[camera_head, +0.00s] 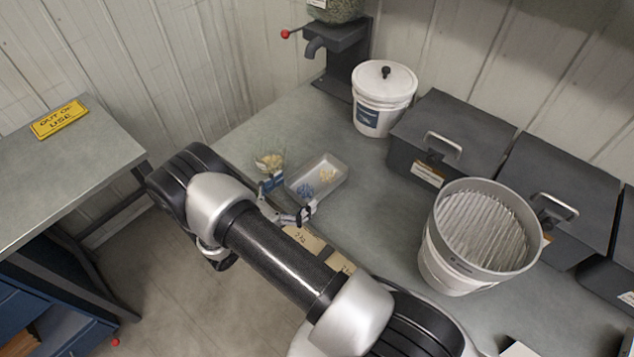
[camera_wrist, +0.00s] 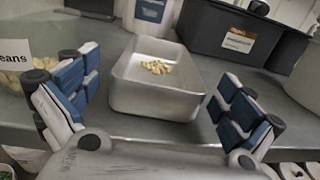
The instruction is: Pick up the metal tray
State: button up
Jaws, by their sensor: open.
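The metal tray (camera_head: 335,184) is a small open rectangular pan on the grey bench, with a small pile of pale beans in it. In the wrist view the tray (camera_wrist: 153,99) lies straight ahead, its near end between the two finger lines. My gripper (camera_head: 287,190) is at the tray's near side, open and empty. In the wrist view the blue-padded fingers of my gripper (camera_wrist: 158,92) stand wide apart, one on each side of the tray, with gaps and no clear contact. My arm hides part of the bench front.
A clear bean container (camera_head: 270,161), labelled "...eans" in the wrist view (camera_wrist: 14,70), stands close to the left finger. A lidded white bucket (camera_head: 384,98), dark bins (camera_head: 455,130) and a bucket with a sieve (camera_head: 455,270) stand behind and right. Bench between tray and bins is clear.

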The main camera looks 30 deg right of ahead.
aim_at(311, 188)
jog(key=shift+b+x, duration=0.55)
jog(key=shift+x, duration=2.25)
jog(key=shift+f, duration=0.15)
jog(key=c, duration=1)
jog(key=shift+c, duration=0.2)
